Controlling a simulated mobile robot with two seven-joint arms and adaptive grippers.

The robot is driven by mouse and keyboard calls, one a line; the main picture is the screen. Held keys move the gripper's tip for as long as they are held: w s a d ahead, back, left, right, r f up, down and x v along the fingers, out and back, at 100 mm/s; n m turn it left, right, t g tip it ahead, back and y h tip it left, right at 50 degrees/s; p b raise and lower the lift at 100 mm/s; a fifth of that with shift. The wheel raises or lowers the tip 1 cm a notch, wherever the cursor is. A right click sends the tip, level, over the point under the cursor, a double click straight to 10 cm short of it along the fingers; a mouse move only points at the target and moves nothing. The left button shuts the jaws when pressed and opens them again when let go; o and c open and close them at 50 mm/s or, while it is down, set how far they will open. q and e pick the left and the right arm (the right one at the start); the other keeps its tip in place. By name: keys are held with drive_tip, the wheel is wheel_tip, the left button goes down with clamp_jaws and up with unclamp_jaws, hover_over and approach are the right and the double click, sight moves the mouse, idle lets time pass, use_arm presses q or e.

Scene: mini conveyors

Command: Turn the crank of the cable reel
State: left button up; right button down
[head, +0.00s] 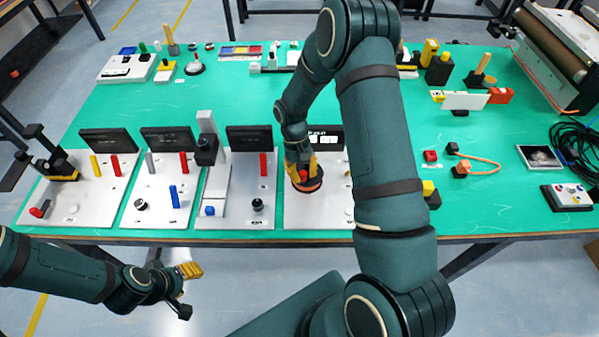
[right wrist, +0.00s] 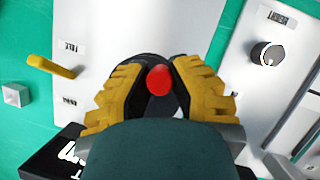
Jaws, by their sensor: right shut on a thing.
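The cable reel (head: 310,187) is a round dark disc with an orange-red edge on a light panel, at the middle of the table's front. Its red crank knob (right wrist: 159,80) shows in the right wrist view, above the black disc. My right gripper (head: 303,172) reaches down onto the reel from above, and its yellow fingers (right wrist: 158,88) stand on both sides of the knob, shut on it. The fingers hide much of the disc and the crank arm. My left gripper (head: 190,271) hangs in front of the table, away from the reel; its finger gap does not show clearly.
Left of the reel stand panels with levers and knobs, including a red lever (head: 263,164) and a black knob (head: 257,205). A dark sign (head: 326,137) stands behind the reel. My right arm covers the table to its right. Green tabletop (head: 150,110) is free behind the panels.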

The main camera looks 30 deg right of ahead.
sight(316, 182)
drive_tip(key=n, duration=0.2)
drive_tip(key=s+d+n+h, duration=0.1)
drive_tip(key=n+h, duration=0.1)
drive_tip(key=n, duration=0.1)
drive_tip(key=shift+s+d+f+n+b, duration=0.1)
drive_tip(key=shift+s+d+n+b, duration=0.05)
drive_tip(key=shift+s+n+b, duration=0.15)
drive_tip(key=n, duration=0.1)
drive_tip(key=d+n+h, duration=0.1)
drive_tip(key=n, duration=0.1)
drive_tip(key=shift+s+d+t+b, duration=0.1)
drive_tip(key=shift+t+b, duration=0.2)
drive_tip(key=shift+t, duration=0.1)
drive_tip(key=shift+d+n+t+h, duration=0.15)
drive_tip(key=shift+d+n+h, duration=0.1)
drive_tip(key=shift+n, duration=0.45)
drive_tip(key=shift+d+n+t+h, duration=0.15)
drive_tip(key=shift+d+n+h, duration=0.1)
drive_tip(key=shift+n, duration=0.45)
drive_tip(key=c, duration=0.8)
unclamp_jaws()
drive_tip(key=shift+d, duration=0.1)
